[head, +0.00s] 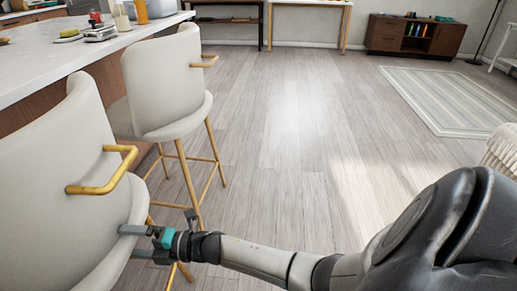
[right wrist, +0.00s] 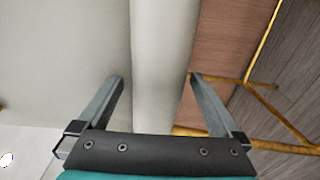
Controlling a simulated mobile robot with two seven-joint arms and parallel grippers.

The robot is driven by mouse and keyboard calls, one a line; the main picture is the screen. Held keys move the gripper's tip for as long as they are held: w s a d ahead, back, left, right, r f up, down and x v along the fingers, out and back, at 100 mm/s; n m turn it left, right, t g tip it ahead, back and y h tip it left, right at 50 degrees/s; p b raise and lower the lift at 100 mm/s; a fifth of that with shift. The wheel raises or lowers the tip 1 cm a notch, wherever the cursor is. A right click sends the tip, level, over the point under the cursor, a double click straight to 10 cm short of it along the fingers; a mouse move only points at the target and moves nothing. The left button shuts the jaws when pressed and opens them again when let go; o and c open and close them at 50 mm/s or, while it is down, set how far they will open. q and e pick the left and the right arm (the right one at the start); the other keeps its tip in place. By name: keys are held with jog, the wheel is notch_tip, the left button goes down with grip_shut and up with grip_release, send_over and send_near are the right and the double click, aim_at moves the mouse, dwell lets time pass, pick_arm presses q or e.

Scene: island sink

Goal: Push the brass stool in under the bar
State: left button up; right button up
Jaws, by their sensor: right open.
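Two cream stools with brass handles and brass legs stand along the bar (head: 60,52). The near stool (head: 50,190) fills the lower left of the head view. The far stool (head: 165,85) stands beyond it, its brass legs on the floor. My right gripper (head: 126,241) is open at the right edge of the near stool's shell. In the right wrist view, the shell's pale edge (right wrist: 165,50) runs between the spread fingers (right wrist: 155,82); I cannot tell whether they touch it. The near stool's brass legs (right wrist: 270,85) show at right there. My left gripper is out of view.
The grey plank floor (head: 290,130) right of the stools is clear. A striped rug (head: 450,100) and a wooden cabinet (head: 415,36) lie farther back at right. Bottles (head: 140,11) and small items stand on the bar top. A pale woven object (head: 502,150) is at the right edge.

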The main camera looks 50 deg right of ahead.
jog(key=shift+s+d+f, duration=0.1)
jog(key=shift+d, duration=0.05)
jog(key=p+v, duration=0.3)
jog(key=v, duration=0.8)
jog(key=shift+s+d, duration=0.2)
